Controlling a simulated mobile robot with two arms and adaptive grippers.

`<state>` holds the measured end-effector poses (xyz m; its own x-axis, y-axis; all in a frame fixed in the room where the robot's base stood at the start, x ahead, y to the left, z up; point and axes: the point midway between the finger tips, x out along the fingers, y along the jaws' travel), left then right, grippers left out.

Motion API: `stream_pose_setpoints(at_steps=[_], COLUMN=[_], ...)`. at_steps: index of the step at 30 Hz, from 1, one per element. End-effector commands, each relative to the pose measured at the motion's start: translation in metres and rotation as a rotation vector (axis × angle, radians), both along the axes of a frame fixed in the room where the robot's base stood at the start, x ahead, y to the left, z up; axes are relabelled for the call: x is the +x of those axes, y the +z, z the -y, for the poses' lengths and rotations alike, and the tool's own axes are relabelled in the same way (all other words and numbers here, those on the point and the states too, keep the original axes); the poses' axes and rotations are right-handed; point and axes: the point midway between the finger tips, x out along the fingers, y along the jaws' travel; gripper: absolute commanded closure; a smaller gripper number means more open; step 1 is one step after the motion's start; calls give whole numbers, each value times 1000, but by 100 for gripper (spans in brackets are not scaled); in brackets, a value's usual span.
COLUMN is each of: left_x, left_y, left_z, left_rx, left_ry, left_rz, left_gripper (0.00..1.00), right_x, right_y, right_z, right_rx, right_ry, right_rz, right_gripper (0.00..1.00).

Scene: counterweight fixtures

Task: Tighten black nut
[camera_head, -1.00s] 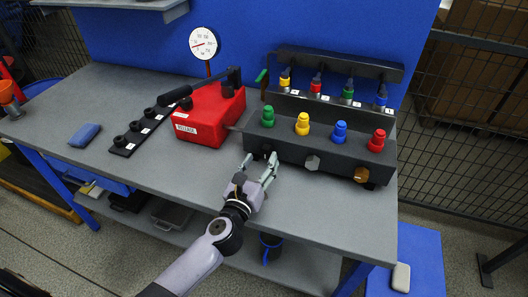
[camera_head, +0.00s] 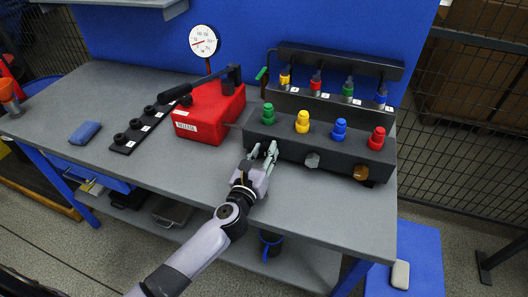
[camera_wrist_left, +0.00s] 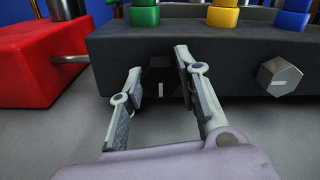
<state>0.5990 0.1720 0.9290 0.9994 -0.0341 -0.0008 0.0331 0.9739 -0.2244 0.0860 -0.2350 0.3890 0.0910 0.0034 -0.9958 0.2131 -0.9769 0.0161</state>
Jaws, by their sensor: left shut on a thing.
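The black nut (camera_wrist_left: 159,88) is on the front face of the dark block (camera_wrist_left: 235,55), at its left end. My left gripper (camera_wrist_left: 158,70) has one finger on each side of the nut and is shut on it. In the head view the left gripper (camera_head: 263,148) reaches the front of the block (camera_head: 335,158) below the green knob (camera_head: 268,114), and its fingers largely hide the nut. My right gripper is in neither view.
A silver hex nut (camera_head: 312,160) and a brass nut (camera_head: 360,173) are to the right on the same face. A red box (camera_head: 210,115) with a black lever and a gauge (camera_head: 204,41) is close on the left. The table front is clear.

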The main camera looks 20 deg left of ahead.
Motion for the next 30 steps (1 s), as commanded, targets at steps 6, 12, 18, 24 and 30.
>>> stream_pose_setpoints(at_steps=[6,12,18,24,30], left_x=[0,0,0,0,0], left_y=[0,0,1,3,3], left_z=[0,0,0,0,1], left_rx=[0,2,32,133,298], left_ry=[0,0,0,0,0], left_rz=[0,0,0,4,8], left_gripper=[89,97,97,97,97], right_x=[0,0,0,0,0], right_y=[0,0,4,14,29], right_z=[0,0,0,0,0], right_rx=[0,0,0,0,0], right_ry=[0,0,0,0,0], right_rz=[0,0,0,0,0], right_gripper=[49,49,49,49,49])
